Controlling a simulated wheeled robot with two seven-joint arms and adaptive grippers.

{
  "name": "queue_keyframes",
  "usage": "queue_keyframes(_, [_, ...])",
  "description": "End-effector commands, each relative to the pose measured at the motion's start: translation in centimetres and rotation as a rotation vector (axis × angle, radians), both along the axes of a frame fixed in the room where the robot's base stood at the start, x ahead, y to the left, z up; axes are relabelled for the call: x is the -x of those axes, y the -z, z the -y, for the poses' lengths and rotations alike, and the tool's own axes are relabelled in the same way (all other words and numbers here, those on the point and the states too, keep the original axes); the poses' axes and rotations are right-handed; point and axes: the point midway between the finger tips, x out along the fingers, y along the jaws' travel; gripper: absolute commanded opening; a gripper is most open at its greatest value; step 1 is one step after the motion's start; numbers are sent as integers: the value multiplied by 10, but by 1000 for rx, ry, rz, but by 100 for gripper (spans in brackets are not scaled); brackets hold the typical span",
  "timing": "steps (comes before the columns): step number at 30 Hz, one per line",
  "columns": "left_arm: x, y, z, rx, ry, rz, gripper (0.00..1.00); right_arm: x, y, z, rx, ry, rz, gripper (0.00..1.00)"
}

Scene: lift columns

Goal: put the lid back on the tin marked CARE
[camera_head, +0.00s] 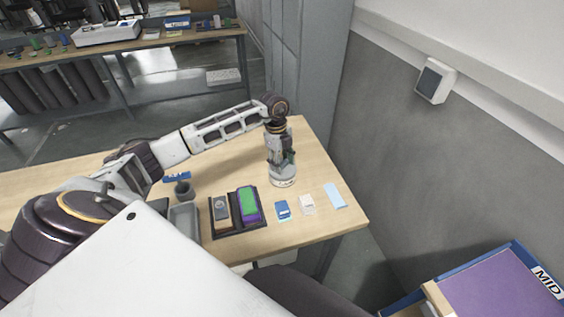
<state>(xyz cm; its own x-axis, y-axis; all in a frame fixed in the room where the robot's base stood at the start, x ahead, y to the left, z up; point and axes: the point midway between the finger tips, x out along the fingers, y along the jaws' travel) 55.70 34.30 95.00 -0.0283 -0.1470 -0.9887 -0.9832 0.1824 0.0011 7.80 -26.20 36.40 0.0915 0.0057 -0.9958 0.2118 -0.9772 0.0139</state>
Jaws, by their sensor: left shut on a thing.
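My left gripper (284,161) reaches over the right part of the table, pointing down. It is shut at the top of a small whitish round tin (284,182) with dark marks on its front, too small to read. The lid is hardly visible between the fingers and the tin; I take it to be what the gripper holds. I cannot tell whether the lid touches the tin's rim. My right gripper is not in view.
On the wooden table (315,168) are a dark tray (240,232) with a brown and a green-purple item, a grey bin (185,220), a dark cup (184,190), and blue, white and light-blue flat items. A blue-edged box marked MID (546,282) is at lower right.

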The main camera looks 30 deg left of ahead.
Motion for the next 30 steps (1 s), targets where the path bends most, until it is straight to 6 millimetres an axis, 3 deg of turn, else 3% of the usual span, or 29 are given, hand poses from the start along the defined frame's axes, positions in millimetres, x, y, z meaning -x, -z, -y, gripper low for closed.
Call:
queue_keyframes(23, [0,0,0,0,0,1,26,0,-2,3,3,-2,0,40])
queue_keyframes(24, [0,0,0,0,0,0,52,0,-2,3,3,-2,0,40])
queue_keyframes(30, [0,0,0,0,0,0,74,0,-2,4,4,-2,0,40])
